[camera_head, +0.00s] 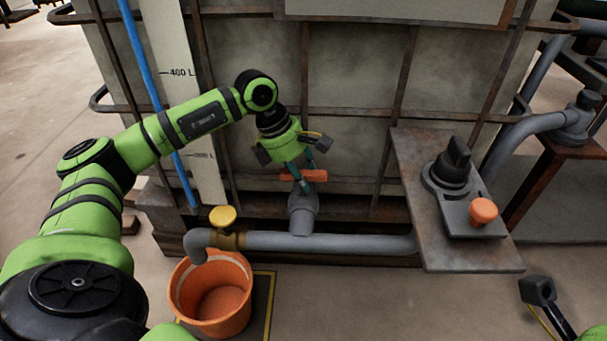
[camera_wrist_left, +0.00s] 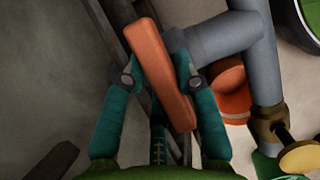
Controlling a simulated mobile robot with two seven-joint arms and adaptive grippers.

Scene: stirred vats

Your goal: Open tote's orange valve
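The orange valve handle (camera_head: 303,176) is a bar on top of the grey outlet (camera_head: 303,213) at the foot of the tote (camera_head: 350,85). It lies crosswise in the head view. My left gripper (camera_head: 302,178) reaches down to it from above. In the left wrist view the bar (camera_wrist_left: 158,65) runs between the two teal fingers of the gripper (camera_wrist_left: 160,80), which close in on its two sides and look to be touching it. The fingers hide part of the bar in the head view. My right gripper's fingers are out of view.
A yellow knob (camera_head: 222,216) sits on the grey pipe (camera_head: 325,243), whose end bends down over an orange bucket (camera_head: 243,318). A plate (camera_head: 420,175) at right carries a black rotary switch (camera_head: 453,165) and an orange button (camera_head: 483,211). Rusty cage bars surround the tote.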

